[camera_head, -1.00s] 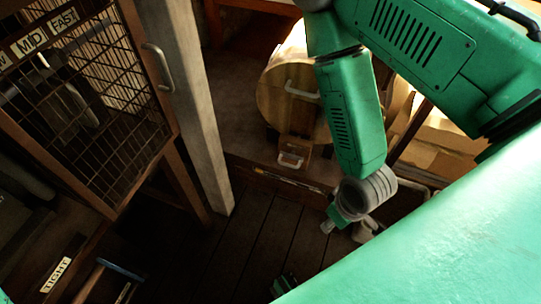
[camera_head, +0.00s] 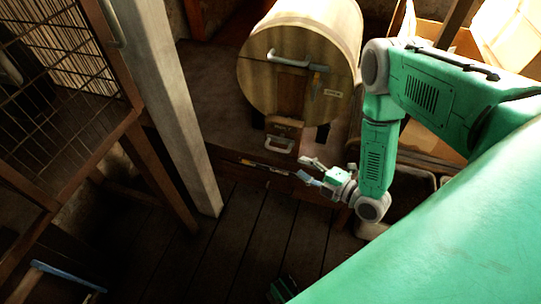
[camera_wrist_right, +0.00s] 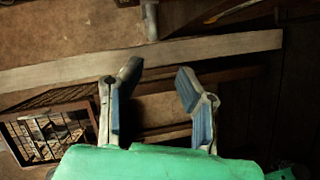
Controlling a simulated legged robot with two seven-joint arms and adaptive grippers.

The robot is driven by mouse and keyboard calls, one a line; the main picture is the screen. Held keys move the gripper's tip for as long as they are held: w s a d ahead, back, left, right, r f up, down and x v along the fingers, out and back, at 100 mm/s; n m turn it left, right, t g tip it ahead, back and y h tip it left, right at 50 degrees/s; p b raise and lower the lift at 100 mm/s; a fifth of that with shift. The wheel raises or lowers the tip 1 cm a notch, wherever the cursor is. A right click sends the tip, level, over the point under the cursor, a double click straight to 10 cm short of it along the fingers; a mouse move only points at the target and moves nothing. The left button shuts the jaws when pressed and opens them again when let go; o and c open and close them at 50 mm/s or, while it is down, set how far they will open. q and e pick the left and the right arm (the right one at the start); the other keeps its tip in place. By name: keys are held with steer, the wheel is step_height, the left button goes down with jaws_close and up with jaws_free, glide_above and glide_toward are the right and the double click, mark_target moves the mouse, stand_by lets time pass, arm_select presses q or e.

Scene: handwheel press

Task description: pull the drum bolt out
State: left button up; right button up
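A round wooden drum (camera_head: 285,85) lies on its side at the top middle of the head view, its flat end facing me. A pale handle (camera_head: 288,60) crosses the upper end, and a small lever (camera_head: 317,80) sits right of it. Below, a pale pull loop (camera_head: 280,145) is on a small wooden block; I cannot tell for sure which part is the bolt. My right gripper (camera_head: 307,171) is open and empty, below and right of the loop, apart from it. In the wrist view its two fingers (camera_wrist_right: 158,70) are spread with nothing between.
A grey post (camera_head: 170,100) and a mesh cage (camera_head: 60,80) stand left. A low ledge (camera_head: 215,160) runs under the drum. Cardboard boxes (camera_head: 440,30) are behind my right arm.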

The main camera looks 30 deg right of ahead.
mark_target(273, 148)
steer(key=shift+n+t, duration=0.4)
steer(key=shift+n, duration=0.2)
steer(key=b+x, duration=0.1)
steer(key=x, duration=0.3)
steer(key=b+x, duration=0.1)
steer(key=x, duration=0.3)
steer(key=d+b+x, duration=0.1)
steer(key=x, duration=0.3)
steer(key=shift+w+f, duration=0.15)
steer(key=shift+w, duration=0.2)
steer(key=shift+w+a+b, duration=0.1)
steer(key=shift+w+b, duration=0.15)
steer(key=shift+b, duration=0.05)
steer(key=shift+w+a+r, duration=0.15)
steer(key=shift+a+r, duration=0.05)
steer(key=shift+a, duration=0.25)
steer(key=c, duration=0.7)
steer(key=shift+d+f, duration=0.1)
steer(key=shift+d, duration=0.1)
jaws_close()
